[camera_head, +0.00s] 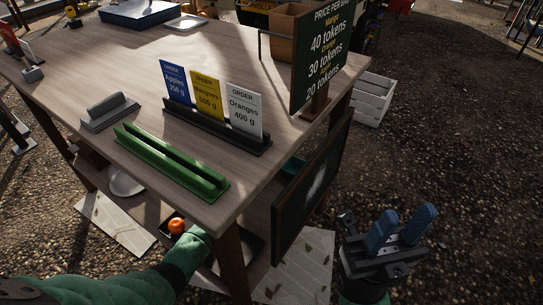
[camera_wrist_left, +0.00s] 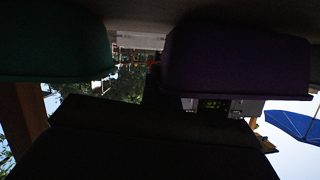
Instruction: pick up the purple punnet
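The purple punnet (camera_wrist_left: 235,65) is at the upper right of the left wrist view, dark and shaded, and that view looks upside down. I do not make it out in the head view. My left arm (camera_head: 165,270) reaches in under the table from the lower left, and the table hides its gripper in the head view. A dark shape fills the lower middle of the left wrist view; I cannot make out fingers in it or any hold on the punnet. My right gripper (camera_head: 400,228) is open and empty, with blue fingertips apart, right of the table.
A green punnet (camera_wrist_left: 55,45) stands beside the purple one, with a gap between. The wooden table (camera_head: 215,45) bears order cards (camera_head: 208,95) and a green holder (camera_head: 170,162). An orange (camera_head: 177,226) lies below. A dark board (camera_head: 308,192) hangs at the table's right side.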

